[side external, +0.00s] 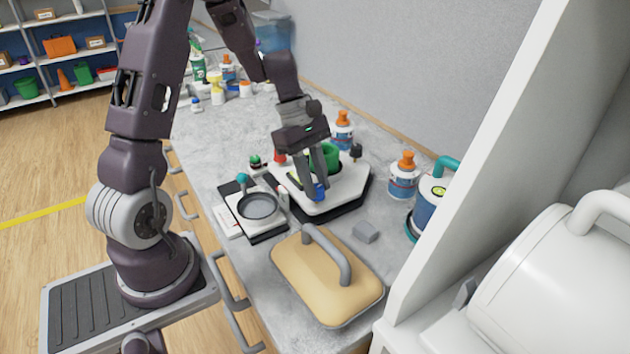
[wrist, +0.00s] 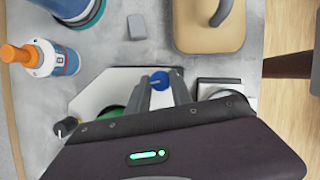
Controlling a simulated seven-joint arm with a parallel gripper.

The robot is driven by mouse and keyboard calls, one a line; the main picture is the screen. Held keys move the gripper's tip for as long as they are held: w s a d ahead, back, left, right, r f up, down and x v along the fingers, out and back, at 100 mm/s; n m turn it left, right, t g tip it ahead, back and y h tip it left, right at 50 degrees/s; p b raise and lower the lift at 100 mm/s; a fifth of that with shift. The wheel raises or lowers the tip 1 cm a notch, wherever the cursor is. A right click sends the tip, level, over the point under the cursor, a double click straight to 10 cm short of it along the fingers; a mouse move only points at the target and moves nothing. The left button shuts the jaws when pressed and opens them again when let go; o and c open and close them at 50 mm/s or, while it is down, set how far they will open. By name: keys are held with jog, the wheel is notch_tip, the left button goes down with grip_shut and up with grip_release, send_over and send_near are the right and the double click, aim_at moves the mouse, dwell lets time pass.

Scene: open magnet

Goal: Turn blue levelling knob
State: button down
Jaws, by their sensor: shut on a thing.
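The blue levelling knob (side external: 319,191) sits at the near corner of a white hexagonal device (side external: 344,188) with a dark base. In the wrist view the blue knob (wrist: 159,80) shows between my fingertips. My gripper (side external: 316,188) points down over that corner and is shut on the knob; it also shows in the wrist view (wrist: 159,84). A green cylinder (side external: 330,156) stands on top of the device, partly behind my gripper. The fingers hide part of the knob, and its turn angle cannot be told.
A tan block with a grey handle (side external: 315,281) lies in front. A small grey block (side external: 365,232) and orange-capped bottles (side external: 403,177) stand at right. A round-dish instrument (side external: 257,207) is at left. A white shelf wall (side external: 470,160) rises at right.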

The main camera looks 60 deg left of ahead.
jog(key=m+g, duration=0.2)
jog(key=m, duration=0.2)
jog(key=shift+w+m, duration=0.15)
jog(key=shift+m, duration=0.15)
jog(key=shift+w+d+m+g+y, duration=0.15)
jog(key=shift+m+g, duration=0.3)
jog(key=shift+m, duration=0.8)
jog(key=shift+s+a+m+g+y, duration=0.1)
jog(key=shift+m+g+y, duration=0.25)
jog(key=shift+m, duration=0.9)
jog(key=c, duration=1.1)
grip_release()
jog(key=shift+c, duration=0.2)
jog(key=v, duration=0.7)
jog(key=shift+w, duration=0.15)
